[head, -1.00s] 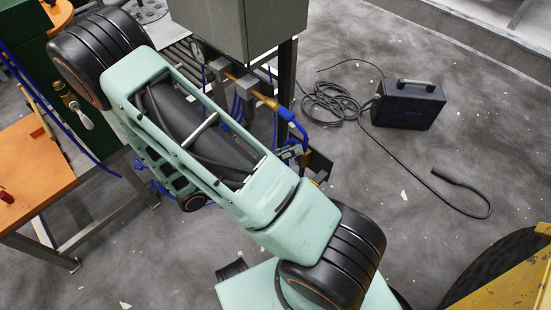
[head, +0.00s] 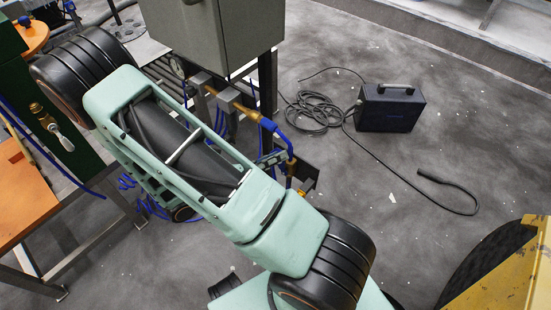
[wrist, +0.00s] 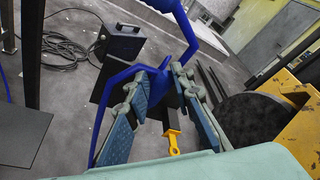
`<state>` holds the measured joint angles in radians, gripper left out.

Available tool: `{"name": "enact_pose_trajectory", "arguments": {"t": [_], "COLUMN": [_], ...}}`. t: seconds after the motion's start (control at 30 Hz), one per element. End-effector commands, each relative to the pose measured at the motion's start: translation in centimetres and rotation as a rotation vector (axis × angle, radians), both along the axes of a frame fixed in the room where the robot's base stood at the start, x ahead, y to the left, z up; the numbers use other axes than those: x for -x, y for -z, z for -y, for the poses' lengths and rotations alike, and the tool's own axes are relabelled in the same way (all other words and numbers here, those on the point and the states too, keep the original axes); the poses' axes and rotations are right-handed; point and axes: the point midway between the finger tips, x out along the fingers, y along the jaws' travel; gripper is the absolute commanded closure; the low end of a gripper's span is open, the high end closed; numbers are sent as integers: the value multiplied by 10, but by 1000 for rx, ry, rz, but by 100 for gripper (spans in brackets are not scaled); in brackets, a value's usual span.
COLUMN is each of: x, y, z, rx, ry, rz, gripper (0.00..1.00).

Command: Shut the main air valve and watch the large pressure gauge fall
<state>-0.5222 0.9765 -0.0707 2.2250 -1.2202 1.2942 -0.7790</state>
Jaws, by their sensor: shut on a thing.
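My gripper (wrist: 170,78) has its fingertips closed around a blue part (wrist: 157,88) in the wrist view. I cannot tell whether this is a valve handle or hose. A yellow piece with a ringed end (wrist: 174,138) shows between the fingers. In the head view, a brass pipe (head: 238,105) leads to a blue hose (head: 284,133) that bends down. A small round gauge (head: 178,67) sits left of the pipe, its reading too small to make out. A brass tap with a pale lever (head: 52,126) is on the dark green cabinet. My arm covers much of the middle.
A grey cabinet (head: 220,35) stands on legs above the pipe. A black box (head: 390,107) with coiled cable lies on the floor to the right. An orange-topped table (head: 22,200) is at left, and a yellow machine part (head: 510,280) at lower right. Open floor lies between.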

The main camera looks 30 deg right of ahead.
Motion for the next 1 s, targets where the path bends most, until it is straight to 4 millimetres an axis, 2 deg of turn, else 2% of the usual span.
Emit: {"name": "enact_pose_trajectory", "arguments": {"t": [0.13, 0.53, 0.8, 1.0], "x": [-8, -12, -27, -30], "y": [4, 7, 14, 14], "z": [-4, -8, -14, -15], "rx": [-11, -17, -18, -14], "ry": [-4, -10, -10, -10], "rz": [1, 2, 4, 2], "gripper": [93, 94, 96, 97]}}
